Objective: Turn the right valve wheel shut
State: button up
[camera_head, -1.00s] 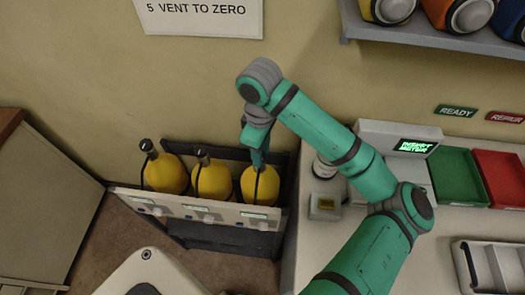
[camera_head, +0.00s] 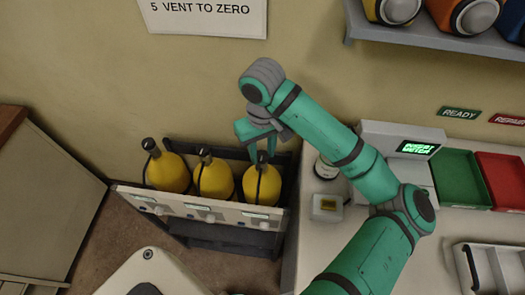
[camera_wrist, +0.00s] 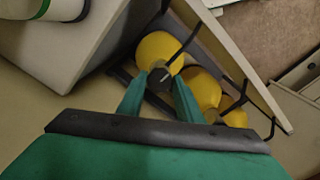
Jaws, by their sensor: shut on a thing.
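Three yellow cylinders with dark-topped valves stand in a rack. The right cylinder (camera_head: 262,187) also shows nearest in the wrist view (camera_wrist: 156,47). Its valve wheel (camera_wrist: 160,77) is a small dark knob with a pale mark on top. My gripper (camera_head: 258,151) comes down over this valve from above; in the wrist view its two green fingers (camera_wrist: 159,95) are on either side of the wheel, shut on it. My gripper partly hides the valve in the head view. The middle cylinder (camera_head: 216,181) and left cylinder (camera_head: 169,173) stand upright beside it, apart from my gripper.
The rack's front panel (camera_head: 185,207) carries labels and small gauges.

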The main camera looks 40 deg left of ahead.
aim_at(262, 155)
jog(key=shift+w, duration=0.1)
dwell(0.4)
jog(key=o, duration=1)
jog(key=shift+o, duration=0.2)
notch_tip(262, 155, up, 11)
jog(key=shift+f, duration=0.15)
